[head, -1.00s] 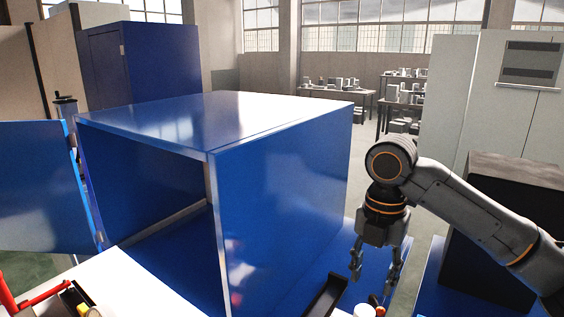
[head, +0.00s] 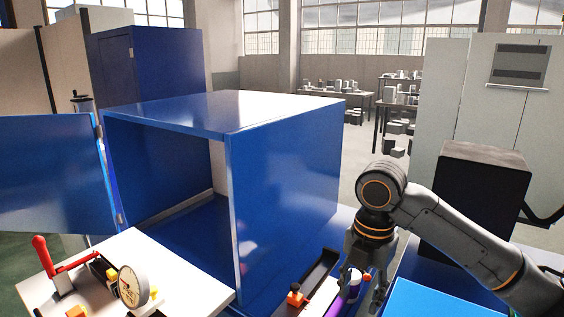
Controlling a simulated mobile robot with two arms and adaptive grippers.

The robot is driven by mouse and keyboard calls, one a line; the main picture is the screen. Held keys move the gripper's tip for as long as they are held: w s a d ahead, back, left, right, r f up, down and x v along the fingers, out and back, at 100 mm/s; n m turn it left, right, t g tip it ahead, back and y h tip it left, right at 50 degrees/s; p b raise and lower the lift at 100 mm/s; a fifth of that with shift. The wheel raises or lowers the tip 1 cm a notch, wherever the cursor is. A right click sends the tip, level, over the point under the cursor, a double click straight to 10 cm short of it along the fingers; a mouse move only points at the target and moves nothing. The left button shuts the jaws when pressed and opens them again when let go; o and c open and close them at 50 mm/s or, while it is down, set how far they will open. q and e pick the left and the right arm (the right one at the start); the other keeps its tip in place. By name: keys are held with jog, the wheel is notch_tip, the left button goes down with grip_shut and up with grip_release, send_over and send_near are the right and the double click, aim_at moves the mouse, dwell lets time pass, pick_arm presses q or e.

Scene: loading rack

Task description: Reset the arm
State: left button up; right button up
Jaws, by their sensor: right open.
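My right arm comes in from the right. Its gripper (head: 366,284) points down with its fingers apart, over the table just right of the blue cabinet (head: 285,190). A purple and white item (head: 353,287) shows by the fingers; I cannot tell whether they touch it, but the jaws are open. My left gripper is not in view.
The cabinet's door (head: 55,172) stands open to the left. A white table (head: 190,284) holds a red-handled clamp (head: 58,268) and a round gauge (head: 132,287). A black tray (head: 318,280) with an orange-topped part lies left of the gripper. A black box (head: 470,205) stands right.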

jog(key=s+a+f+m+t+y, duration=0.15)
jog(key=s+a+f+m, duration=0.3)
jog(key=f, duration=0.45)
jog(key=s+a+f+m+y, duration=0.2)
jog(key=s+a+f+m, duration=0.3)
jog(key=f, duration=0.5)
jog(key=s+d+f+m+t+h, duration=0.15)
jog(key=s+d+f+m, duration=0.25)
jog(key=s+d+m, duration=0.4)
jog(key=s+d+f+m+h, duration=0.2)
jog(key=s+d+f+m, duration=0.2)
jog(key=s+d+m, duration=0.45)
notch_tip(320, 180, down, 34)
jog(key=s+r+g+b, duration=0.1)
jog(key=b, duration=0.6)
pick_arm(q)
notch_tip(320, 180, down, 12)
jog(key=b, duration=0.4)
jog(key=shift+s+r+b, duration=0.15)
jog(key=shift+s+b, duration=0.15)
pick_arm(e)
jog(key=s+d+f, duration=0.1)
jog(key=s+f, duration=0.6)
jog(key=f, duration=0.3)
jog(key=s+d+f+g, duration=0.1)
jog(key=s+f, duration=0.7)
jog(key=f, duration=0.2)
jog(key=shift+s+f, duration=0.25)
jog(key=shift+f, duration=0.05)
